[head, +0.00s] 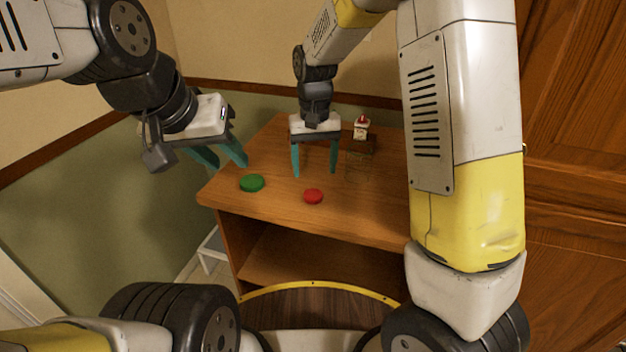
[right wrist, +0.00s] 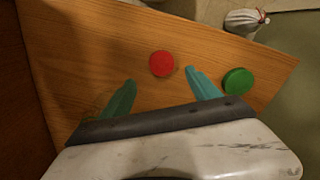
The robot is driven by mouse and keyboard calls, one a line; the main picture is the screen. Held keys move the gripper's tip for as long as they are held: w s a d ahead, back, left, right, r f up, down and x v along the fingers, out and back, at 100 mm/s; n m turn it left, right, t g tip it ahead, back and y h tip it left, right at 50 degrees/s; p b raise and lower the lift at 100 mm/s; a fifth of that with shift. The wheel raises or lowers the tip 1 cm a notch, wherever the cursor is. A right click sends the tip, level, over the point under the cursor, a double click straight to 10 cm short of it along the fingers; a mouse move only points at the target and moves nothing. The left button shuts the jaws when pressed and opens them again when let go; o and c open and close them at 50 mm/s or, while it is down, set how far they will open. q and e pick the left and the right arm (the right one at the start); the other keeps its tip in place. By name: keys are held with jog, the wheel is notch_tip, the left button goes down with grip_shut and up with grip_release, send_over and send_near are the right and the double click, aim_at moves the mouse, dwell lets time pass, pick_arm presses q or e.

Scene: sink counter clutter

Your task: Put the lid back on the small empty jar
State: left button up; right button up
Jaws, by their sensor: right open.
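A red lid (head: 313,196) lies flat near the front edge of the wooden counter. A green lid (head: 252,183) lies to its left. Both also show in the right wrist view, the red one (right wrist: 162,64) between and beyond the fingertips, the green one (right wrist: 238,81) right of the right finger. A faint, see-through shape (head: 358,165), apparently a clear jar, stands right of my right gripper; its outline is hard to make out. My right gripper (head: 315,172) is open and empty, pointing down above the counter behind the red lid. My left gripper (head: 222,162) is open and empty, left of the counter.
A small white object with a red top (head: 361,128) stands at the back of the counter (head: 285,150). An open shelf (head: 300,262) lies below the counter top. Walls are behind and left, and wooden panels (head: 572,230) are at the right. The front middle is mostly clear.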

aim_at(313, 194)
jog(key=shift+s+a+f, duration=0.1)
jog(key=shift+a+f, duration=0.05)
jog(key=shift+f, duration=3.6)
jog(key=c, duration=1.4)
